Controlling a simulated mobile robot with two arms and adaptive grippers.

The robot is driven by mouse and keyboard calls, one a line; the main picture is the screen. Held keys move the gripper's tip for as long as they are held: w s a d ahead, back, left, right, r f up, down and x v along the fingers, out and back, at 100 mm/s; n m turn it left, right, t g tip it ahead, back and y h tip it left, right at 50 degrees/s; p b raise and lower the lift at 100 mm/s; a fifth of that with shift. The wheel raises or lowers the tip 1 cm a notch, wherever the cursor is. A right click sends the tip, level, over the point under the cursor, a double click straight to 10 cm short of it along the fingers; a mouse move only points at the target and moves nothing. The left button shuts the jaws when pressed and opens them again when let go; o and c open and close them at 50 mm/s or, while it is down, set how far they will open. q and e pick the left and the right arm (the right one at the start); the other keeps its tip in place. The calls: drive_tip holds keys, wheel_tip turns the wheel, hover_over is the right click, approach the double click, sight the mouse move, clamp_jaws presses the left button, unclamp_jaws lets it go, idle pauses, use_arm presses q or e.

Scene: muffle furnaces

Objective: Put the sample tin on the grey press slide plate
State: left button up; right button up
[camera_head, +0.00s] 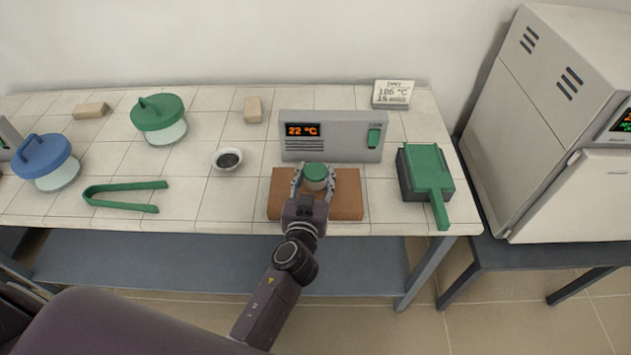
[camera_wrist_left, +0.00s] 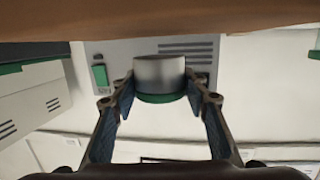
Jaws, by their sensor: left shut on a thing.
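The sample tin (camera_head: 316,172) is a small grey metal cylinder with a green lid. My left gripper (camera_head: 315,182) is shut on it, one finger on each side. In the head view the tin is over a brown slab (camera_head: 347,205). In the left wrist view, which is upside down, the tin (camera_wrist_left: 159,72) is between the fingers of the gripper (camera_wrist_left: 158,92), with a gap between its base and the slab (camera_wrist_left: 160,17). I cannot clearly identify the grey press slide plate. A green-topped dark grey device (camera_head: 425,170) stands to the right. My right gripper is not in view.
A controller box (camera_head: 345,150) reading 22 °C stands behind the slab. A white bowl (camera_head: 227,159), green tongs (camera_head: 125,186) and lidded jars with green (camera_head: 160,112) and blue (camera_head: 42,155) tops are on the left. A furnace (camera_head: 555,110) is at the right.

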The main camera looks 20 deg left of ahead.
use_arm(q)
wheel_tip(320, 180, down, 2)
drive_tip(key=shift+f+b, duration=0.1)
drive_tip(key=shift+b, duration=0.2)
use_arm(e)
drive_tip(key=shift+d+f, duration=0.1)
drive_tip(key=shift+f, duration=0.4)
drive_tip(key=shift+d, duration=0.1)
use_arm(q)
drive_tip(key=shift+f, duration=0.15)
drive_tip(key=o, duration=1.2)
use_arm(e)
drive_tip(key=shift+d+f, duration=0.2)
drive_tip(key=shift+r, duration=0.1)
